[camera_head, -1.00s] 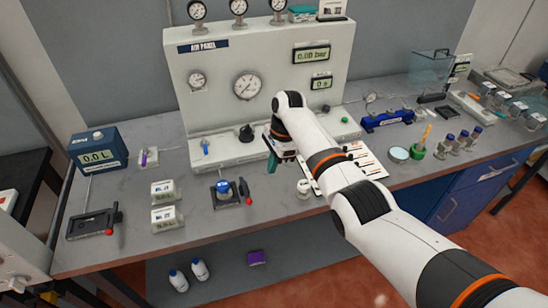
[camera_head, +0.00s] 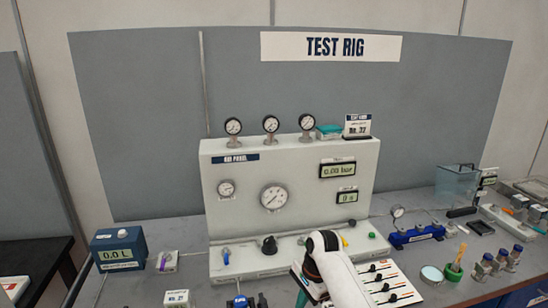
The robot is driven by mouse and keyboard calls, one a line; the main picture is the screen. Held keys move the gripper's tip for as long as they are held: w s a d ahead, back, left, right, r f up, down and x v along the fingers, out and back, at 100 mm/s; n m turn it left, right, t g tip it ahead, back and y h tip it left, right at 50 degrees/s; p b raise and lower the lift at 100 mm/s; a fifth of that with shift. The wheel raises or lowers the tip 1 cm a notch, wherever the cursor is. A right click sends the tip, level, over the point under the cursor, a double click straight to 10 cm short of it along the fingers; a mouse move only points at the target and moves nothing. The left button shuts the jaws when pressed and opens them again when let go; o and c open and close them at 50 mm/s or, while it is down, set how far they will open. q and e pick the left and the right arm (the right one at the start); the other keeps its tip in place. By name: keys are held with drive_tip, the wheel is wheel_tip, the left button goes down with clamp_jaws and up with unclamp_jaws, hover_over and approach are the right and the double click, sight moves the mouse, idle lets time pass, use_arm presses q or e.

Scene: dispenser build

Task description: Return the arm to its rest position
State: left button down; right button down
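My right arm comes in at the bottom of the head view, white with a dark, orange-ringed wrist. Its gripper (camera_head: 302,290) hangs in front of the air panel (camera_head: 300,185), beside the white card of dark switches (camera_head: 385,283). Only a small part of the gripper shows past the wrist, at the lower edge of the picture, so its fingers' opening cannot be made out. My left gripper is not in view.
A blue 0.0 L meter box (camera_head: 118,248) stands at the left. A blue manifold (camera_head: 416,235), a green cup (camera_head: 453,271) and several small bottles stand at the right. The bench front is cut off below.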

drive_tip(key=s+d+f+n+t, duration=0.1)
drive_tip(key=s+d+f+n, duration=0.3)
drive_tip(key=s, duration=0.5)
drive_tip(key=s+d+f+n+t, duration=0.1)
drive_tip(key=s+d+f+n, duration=0.3)
drive_tip(key=s, duration=0.5)
drive_tip(key=s+d+r+n+t+h, duration=0.1)
drive_tip(key=s+d+r+n, duration=0.15)
drive_tip(key=s, duration=0.65)
drive_tip(key=s+d+r+n+t+h, duration=0.1)
drive_tip(key=s+d+r+n, duration=0.2)
drive_tip(key=s, duration=0.6)
wheel_tip(320, 180, down, 31)
drive_tip(key=s+g+b, duration=0.1)
drive_tip(key=g+b, duration=0.1)
drive_tip(key=b, duration=0.3)
drive_tip(key=s+d+f+n+b, duration=0.1)
drive_tip(key=s+f+b, duration=0.3)
drive_tip(key=s+f, duration=1.2)
wheel_tip(320, 180, down, 4)
drive_tip(key=shift+s+d+f+g+h, duration=0.1)
drive_tip(key=shift+s+d+g+h, duration=0.1)
drive_tip(key=shift+d+g+h, duration=0.25)
